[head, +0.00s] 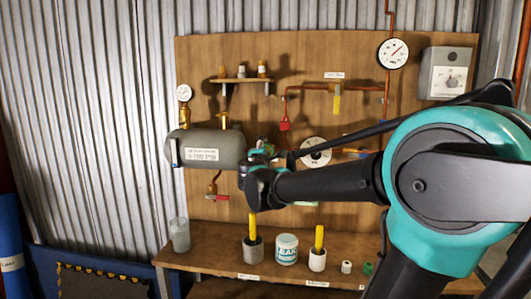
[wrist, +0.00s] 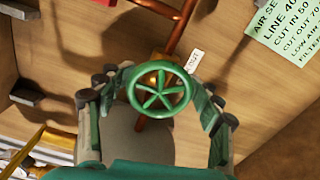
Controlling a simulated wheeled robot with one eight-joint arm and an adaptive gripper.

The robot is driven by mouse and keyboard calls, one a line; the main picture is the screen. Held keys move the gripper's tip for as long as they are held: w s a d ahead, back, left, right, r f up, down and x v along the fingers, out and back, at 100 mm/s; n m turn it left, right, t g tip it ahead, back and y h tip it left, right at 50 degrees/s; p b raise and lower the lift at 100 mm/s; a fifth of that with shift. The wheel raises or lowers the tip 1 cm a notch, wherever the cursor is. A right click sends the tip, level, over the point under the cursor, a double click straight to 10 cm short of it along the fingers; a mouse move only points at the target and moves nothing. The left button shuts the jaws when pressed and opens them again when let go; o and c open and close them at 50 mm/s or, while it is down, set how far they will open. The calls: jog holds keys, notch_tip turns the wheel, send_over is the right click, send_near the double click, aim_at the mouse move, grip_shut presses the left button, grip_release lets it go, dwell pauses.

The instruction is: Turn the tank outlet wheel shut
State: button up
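A green spoked handwheel (wrist: 160,88) on a brass valve with a copper pipe shows in the middle of the wrist view. A small white tag (wrist: 194,60) with unreadable lettering is beside it. My gripper (wrist: 160,78) is open, with one finger on each side of the wheel. Gaps show between the fingers and the rim, and the depth between them is hard to judge. In the head view my gripper (head: 258,172) is in front of the board, just right of the grey tank (head: 205,148). My arm and gripper hide the wheel there.
The wooden board (head: 245,55) carries copper pipes, a gauge (head: 392,53), a red-handled valve (head: 285,125) and a grey switch box (head: 447,73). Below, a bench (head: 215,262) holds a clear jar (head: 180,234), a white tub (head: 286,249) and cups with yellow-handled tools.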

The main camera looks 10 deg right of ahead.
jog(key=shift+o, duration=0.7)
jog(key=shift+s, duration=0.1)
jog(key=v, duration=1.1)
jog(key=shift+s, duration=0.35)
jog(key=shift+a, duration=0.15)
